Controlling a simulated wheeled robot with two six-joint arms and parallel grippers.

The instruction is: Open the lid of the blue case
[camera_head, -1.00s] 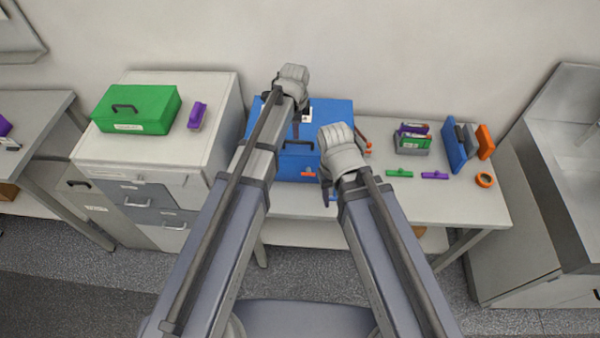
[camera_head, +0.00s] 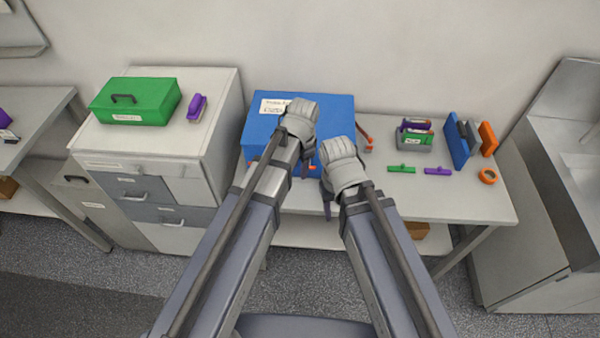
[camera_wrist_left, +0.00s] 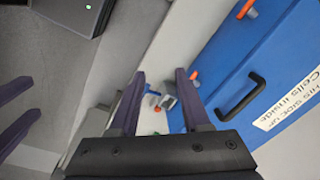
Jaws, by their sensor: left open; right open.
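The blue case (camera_head: 335,112) stands on the table against the wall, its lid down and a white label on top. My left gripper (camera_head: 301,172) is open and empty at the case's front; in the left wrist view (camera_wrist_left: 158,75) one fingertip is close to the lower orange latch. My right gripper (camera_head: 327,208) is open and empty, right of the left one, near the table's front edge. My arms hide part of the case front.
A drawer cabinet (camera_head: 154,206) with a green case (camera_head: 150,98) and a purple item (camera_head: 197,107) stands to the left. Right of the blue case are a grey rack (camera_head: 412,146), small green and purple pieces, an orange ring (camera_head: 488,176) and blue panel (camera_head: 458,140). The right table front is clear.

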